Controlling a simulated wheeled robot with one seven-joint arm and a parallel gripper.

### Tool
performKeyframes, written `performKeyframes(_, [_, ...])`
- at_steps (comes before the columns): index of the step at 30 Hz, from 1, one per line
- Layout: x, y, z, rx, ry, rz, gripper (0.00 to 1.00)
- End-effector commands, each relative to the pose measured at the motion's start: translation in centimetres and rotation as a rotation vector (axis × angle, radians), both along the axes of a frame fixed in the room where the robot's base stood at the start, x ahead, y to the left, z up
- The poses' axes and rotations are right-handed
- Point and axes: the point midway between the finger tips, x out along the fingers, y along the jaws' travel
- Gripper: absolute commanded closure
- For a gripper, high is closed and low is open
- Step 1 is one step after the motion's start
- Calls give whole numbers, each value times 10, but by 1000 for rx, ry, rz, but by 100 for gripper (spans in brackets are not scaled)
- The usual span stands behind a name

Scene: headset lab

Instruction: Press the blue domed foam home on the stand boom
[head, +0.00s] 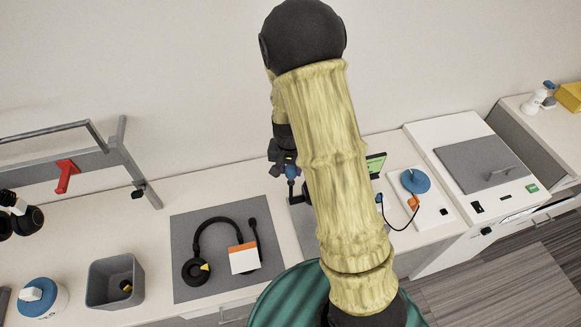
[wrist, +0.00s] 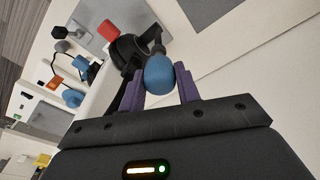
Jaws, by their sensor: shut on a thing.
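The blue domed foam (wrist: 160,76) sits between the two purple fingers of my gripper (wrist: 160,88) in the wrist view, and the gripper is shut on it. In the head view the foam (head: 291,172) shows just below my gripper (head: 284,155), left of my arm. In the wrist view a dark rounded piece, which looks like the boom end (wrist: 153,37), lies directly beyond the foam. The two look touching or nearly so; I cannot tell whether the foam is seated. In the head view a thin dark upright (head: 291,190) shows under the foam. My arm hides much of the stand.
A headset (head: 190,270) and an orange-white card (head: 244,260) lie on a grey mat (head: 185,222). A grey bin (head: 130,268) and a blue-topped jar (head: 40,285) stand left. A blue disc (head: 414,181) and a white grey-lidded box (head: 478,160) are at right.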

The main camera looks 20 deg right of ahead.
Motion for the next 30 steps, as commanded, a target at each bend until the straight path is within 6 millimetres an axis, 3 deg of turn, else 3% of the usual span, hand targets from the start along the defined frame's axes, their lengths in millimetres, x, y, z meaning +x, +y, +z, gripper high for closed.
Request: performKeyframes(30, [0,0,-17,0,0,0,88])
